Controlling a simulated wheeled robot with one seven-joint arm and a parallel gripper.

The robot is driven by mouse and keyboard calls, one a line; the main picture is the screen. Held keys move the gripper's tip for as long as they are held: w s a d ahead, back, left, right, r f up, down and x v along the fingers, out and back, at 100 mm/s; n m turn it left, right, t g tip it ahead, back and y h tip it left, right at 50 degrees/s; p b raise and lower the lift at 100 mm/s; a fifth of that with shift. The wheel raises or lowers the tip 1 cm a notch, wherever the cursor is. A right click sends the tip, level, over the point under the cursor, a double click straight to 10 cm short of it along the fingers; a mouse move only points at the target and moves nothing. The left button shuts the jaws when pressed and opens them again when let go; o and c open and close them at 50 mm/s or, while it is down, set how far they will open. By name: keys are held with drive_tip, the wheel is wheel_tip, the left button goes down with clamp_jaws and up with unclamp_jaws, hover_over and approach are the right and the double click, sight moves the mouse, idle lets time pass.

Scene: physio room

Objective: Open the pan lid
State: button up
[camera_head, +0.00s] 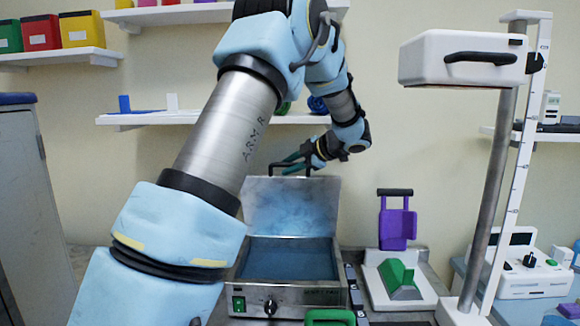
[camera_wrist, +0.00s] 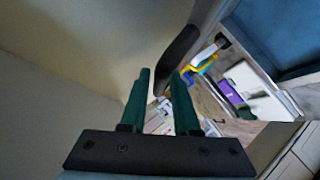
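The pan is a metal box (camera_head: 288,297) on the counter, with a dial and green switch on its front. Its lid (camera_head: 291,208) stands raised, nearly upright, at the back, and the bluish inside of the pan shows. The lid's black handle (camera_head: 274,169) is at its top edge; it also shows in the wrist view (camera_wrist: 181,50). My gripper (camera_head: 288,163) is at the handle, its green fingers apart in the wrist view (camera_wrist: 160,72). The handle shows at and beyond the fingertips; I cannot tell whether they touch it.
A purple holder (camera_head: 397,226) and a white base with a green block (camera_head: 398,278) stand right of the pan. A tall scale with a white head (camera_head: 462,57) rises further right. A shelf (camera_head: 200,118) runs behind my arm. A grey cabinet (camera_head: 30,200) is at left.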

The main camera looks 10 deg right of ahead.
drive_tip(key=shift+o, duration=1.2)
drive_tip(key=b+v, duration=0.4)
drive_tip(key=v, duration=0.6)
drive_tip(key=shift+s+d+r, duration=0.15)
drive_tip(key=shift+s+d, duration=0.1)
drive_tip(key=shift+s, duration=0.05)
